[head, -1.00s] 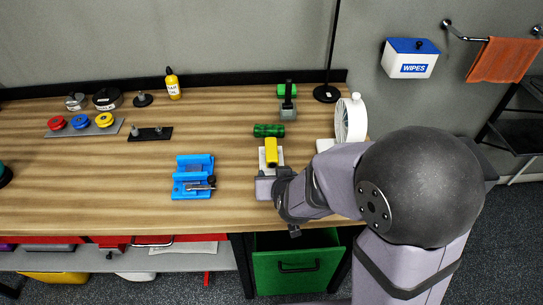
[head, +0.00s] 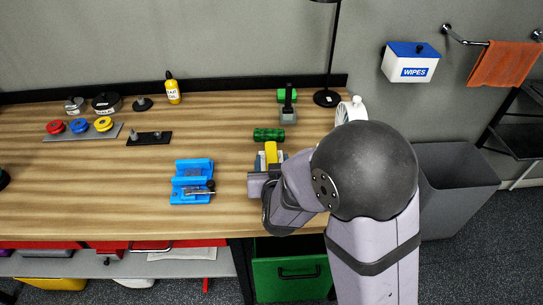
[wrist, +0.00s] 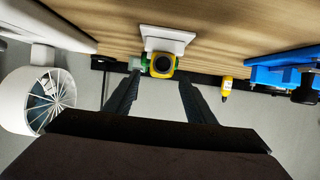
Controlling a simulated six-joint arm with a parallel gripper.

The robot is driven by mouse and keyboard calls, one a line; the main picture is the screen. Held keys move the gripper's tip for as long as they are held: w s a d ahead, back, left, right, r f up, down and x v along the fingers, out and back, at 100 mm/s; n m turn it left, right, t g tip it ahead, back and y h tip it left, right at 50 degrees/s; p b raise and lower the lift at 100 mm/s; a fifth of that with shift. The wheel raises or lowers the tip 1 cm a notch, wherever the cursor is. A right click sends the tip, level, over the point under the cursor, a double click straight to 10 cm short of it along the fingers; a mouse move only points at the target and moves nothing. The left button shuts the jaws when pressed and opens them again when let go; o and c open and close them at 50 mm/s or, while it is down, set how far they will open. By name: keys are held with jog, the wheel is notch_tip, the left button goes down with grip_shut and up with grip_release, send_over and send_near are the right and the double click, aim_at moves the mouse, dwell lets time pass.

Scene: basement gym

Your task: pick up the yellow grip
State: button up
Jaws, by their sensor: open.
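The yellow grip (head: 271,150) is near the right part of the workbench, next to a white block (wrist: 168,38). In the wrist view the yellow grip (wrist: 162,62) is seen end-on, with a dark round centre. My gripper (wrist: 159,80) is open, with one finger to each side of the grip in that view and nothing held. I cannot tell whether the fingertips reach around it. In the head view my gripper (head: 262,184) is just in front of the grip, and my arm hides part of that area.
A dark green cylinder (head: 269,135) lies just behind the grip. A white wheel-like fan (wrist: 38,100) stands to the right in the head view, partly hidden by my arm. A blue vise-like fixture (head: 193,181) sits to the left.

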aim_at(272, 156)
jog(key=shift+p+x, duration=0.55)
jog(key=shift+x, duration=2)
jog(key=shift+f, duration=0.1)
jog(key=c, duration=1.3)
jog(key=shift+o, duration=0.2)
notch_tip(272, 156, up, 10)
jog(key=shift+r, duration=0.1)
